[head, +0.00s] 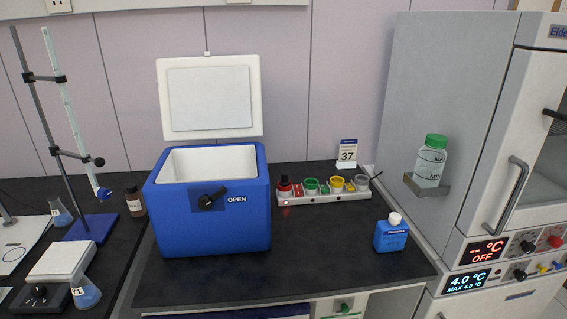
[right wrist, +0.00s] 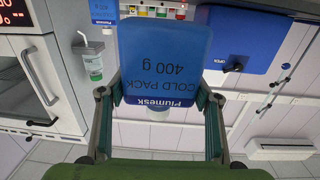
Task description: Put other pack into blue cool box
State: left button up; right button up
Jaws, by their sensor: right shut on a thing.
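The blue cool box (head: 213,220) stands on the dark bench with its white lid (head: 210,98) raised. Its white inner wall shows; its floor is hidden. One blue pack (head: 391,235) with a white cap stands upright at the bench's right front. It shows partly at the top of the right wrist view (right wrist: 92,6). My right gripper (right wrist: 160,103) is shut on another blue pack (right wrist: 163,50) labelled "COLD PACK 400 g", seen upside down, with a finger on each side near its cap end. The cool box shows beyond it at right (right wrist: 250,42). My left gripper is not in view.
A rack of coloured jars (head: 322,190) and a "37" sign (head: 347,153) stand at the back, right of the box. A green-capped bottle (head: 430,162) sits on a bracket on the cabinet's side. A burette stand (head: 92,228) is left. The bench front between box and standing pack is clear.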

jog(key=shift+r, duration=0.1)
jog(key=w+a+r, duration=0.1)
jog(key=w+r, duration=0.3)
jog(key=w, duration=0.5)
jog(key=w+a+r, duration=0.2)
jog(key=w+r, duration=0.3)
jog(key=w, duration=0.4)
jog(key=shift+w, duration=0.3)
jog(key=w+d+f, duration=0.1)
jog(key=w+f, duration=0.3)
jog(key=w+d+f, duration=0.1)
jog(key=w+f, duration=0.2)
jog(key=w, duration=0.2)
jog(key=w+d+f, duration=0.2)
jog(key=w+f, duration=0.2)
jog(key=shift+w+f, duration=0.2)
jog(key=shift+f, duration=0.1)
jog(key=shift+f+p, duration=0.45)
